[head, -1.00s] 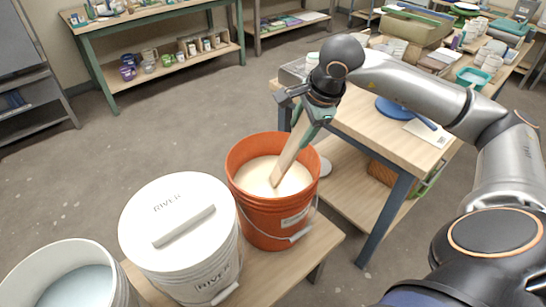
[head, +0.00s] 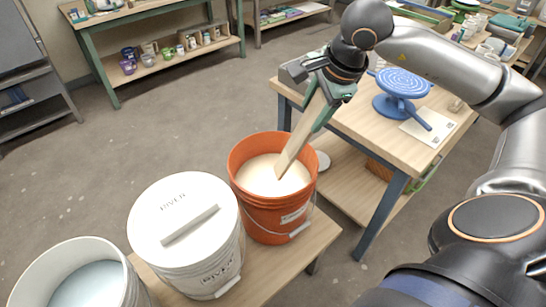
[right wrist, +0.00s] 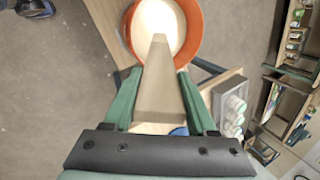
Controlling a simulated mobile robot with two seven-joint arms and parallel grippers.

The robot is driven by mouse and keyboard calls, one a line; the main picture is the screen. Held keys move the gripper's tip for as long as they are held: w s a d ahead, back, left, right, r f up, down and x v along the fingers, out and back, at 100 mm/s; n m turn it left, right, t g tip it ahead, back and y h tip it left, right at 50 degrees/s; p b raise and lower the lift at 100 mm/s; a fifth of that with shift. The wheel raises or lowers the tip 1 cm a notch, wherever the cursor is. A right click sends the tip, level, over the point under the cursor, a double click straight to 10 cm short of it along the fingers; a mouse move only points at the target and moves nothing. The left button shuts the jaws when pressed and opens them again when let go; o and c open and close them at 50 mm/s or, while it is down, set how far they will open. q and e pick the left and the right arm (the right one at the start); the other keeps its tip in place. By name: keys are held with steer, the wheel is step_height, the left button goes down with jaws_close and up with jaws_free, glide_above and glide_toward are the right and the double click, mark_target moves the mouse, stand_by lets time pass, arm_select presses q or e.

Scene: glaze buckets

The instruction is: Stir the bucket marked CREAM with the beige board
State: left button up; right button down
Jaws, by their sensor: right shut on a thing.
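The beige board (head: 295,142) is held by my right gripper (head: 318,108), which is shut on its upper part. The board slants down to the left into the mouth of an orange bucket (head: 272,217). Its lower end meets the pale cream glaze (head: 258,170); how deep it dips I cannot tell. In the right wrist view the board (right wrist: 158,85) runs between the green fingers over the bucket's opening (right wrist: 130,38). The orange bucket has a small label (head: 293,215) too small to read. My left gripper is not in view.
A lidded white bucket (head: 200,265) marked RIVER stands left of the orange one, on a low wooden bench (head: 262,283). An open white bucket (head: 125,285) with pale blue glaze is further left. A worktable (head: 380,140) at right holds a blue turntable (head: 405,82).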

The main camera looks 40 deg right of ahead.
mark_target(322, 97)
steer(key=shift+p+v, duration=1.4)
steer(key=shift+v, duration=1.75)
steer(key=shift+w, duration=0.1)
